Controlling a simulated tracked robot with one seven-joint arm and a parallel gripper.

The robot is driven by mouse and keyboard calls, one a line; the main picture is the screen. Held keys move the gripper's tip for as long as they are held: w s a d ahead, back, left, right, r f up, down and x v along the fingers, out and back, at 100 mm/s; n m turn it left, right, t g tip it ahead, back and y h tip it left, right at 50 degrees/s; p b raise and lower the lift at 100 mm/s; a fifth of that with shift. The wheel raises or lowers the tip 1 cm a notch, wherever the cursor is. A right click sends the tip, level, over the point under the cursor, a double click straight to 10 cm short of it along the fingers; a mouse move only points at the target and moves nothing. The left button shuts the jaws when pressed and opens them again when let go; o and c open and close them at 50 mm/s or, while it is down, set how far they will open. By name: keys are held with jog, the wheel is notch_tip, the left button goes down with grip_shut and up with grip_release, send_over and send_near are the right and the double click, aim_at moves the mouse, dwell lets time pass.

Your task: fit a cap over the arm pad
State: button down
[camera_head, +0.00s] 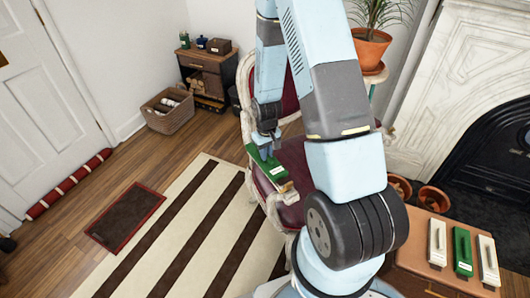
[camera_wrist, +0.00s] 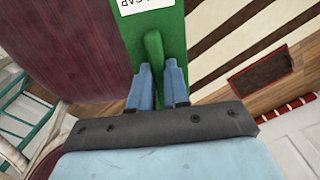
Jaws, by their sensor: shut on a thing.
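My gripper (camera_head: 266,147) is shut on the raised handle of a green cap (camera_head: 267,163) with a white label. In the wrist view both blue fingers (camera_wrist: 158,88) clasp the handle of the green cap (camera_wrist: 173,20). The cap is at the near arm of the dark red armchair (camera_head: 290,160), which has a pale carved frame. The pale end of that arm (camera_head: 284,187) shows just past the cap. The arm pad itself is hidden, and I cannot tell whether the cap touches it. My arm covers much of the chair.
A wooden side table (camera_head: 420,262) at lower right carries a white cap (camera_head: 437,243), another green cap (camera_head: 462,250) and another white cap (camera_head: 488,260). Terracotta pots (camera_head: 433,199) and a potted plant (camera_head: 370,47) stand near the fireplace. A striped rug (camera_head: 195,225) lies left of the chair.

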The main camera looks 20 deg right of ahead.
jog(key=c, duration=1)
grip_release()
notch_tip(320, 180, up, 14)
jog(key=shift+f, duration=0.15)
dwell(0.4)
